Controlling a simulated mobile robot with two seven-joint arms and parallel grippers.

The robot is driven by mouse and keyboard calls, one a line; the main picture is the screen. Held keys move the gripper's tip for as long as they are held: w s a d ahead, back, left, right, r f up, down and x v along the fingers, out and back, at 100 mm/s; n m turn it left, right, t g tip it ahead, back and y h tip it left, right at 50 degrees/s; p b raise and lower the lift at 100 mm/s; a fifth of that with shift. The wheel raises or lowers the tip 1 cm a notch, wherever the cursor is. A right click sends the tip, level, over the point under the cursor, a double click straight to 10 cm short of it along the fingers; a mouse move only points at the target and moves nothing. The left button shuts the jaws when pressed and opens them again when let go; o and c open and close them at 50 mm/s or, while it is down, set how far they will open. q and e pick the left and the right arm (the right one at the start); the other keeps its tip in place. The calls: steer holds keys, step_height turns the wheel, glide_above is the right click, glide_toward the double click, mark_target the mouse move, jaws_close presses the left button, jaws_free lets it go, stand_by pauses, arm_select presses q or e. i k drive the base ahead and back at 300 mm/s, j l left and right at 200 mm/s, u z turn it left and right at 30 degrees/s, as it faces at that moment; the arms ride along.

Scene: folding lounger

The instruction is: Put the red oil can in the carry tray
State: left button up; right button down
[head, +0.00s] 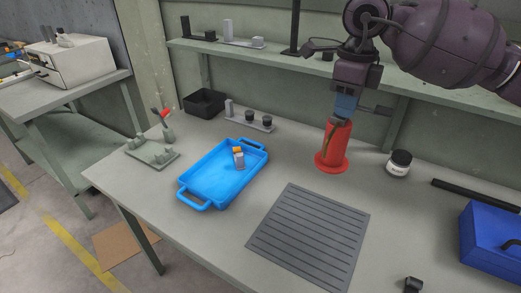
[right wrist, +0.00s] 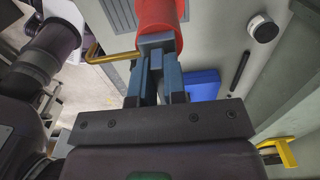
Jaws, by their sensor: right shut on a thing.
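The red oil can (head: 333,153) is upright at the back of the grey-green table, right of the carry tray. Its wide base is at the tabletop; I cannot tell whether it touches. My right gripper (head: 342,116) comes down from above and is shut on the top of the can. In the right wrist view the fingers (right wrist: 158,46) close on the red can (right wrist: 160,12). The blue carry tray (head: 187,190) has a handle at each end and holds a small orange and grey item (head: 238,157). My left gripper is not in view.
A grey ribbed mat (head: 310,235) lies in front of the can. A black bin (head: 204,103) and small holders stand behind the tray. A shelf runs along the back.

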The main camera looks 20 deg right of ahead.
mark_target(208, 186)
steer(key=i+j+z, duration=0.1)
steer(key=j, duration=0.25)
steer(key=i+j+z, duration=0.1)
steer(key=i+j, duration=0.15)
steer(key=i+j+z, duration=0.1)
steer(key=j, duration=0.35)
steer(key=i+j+z, duration=0.1)
steer(key=j, duration=0.3)
steer(key=i+j+z, duration=0.1)
steer(key=j, duration=0.3)
steer(key=i+j+z, duration=0.1)
steer(key=j, duration=0.3)
steer(key=i, duration=0.1)
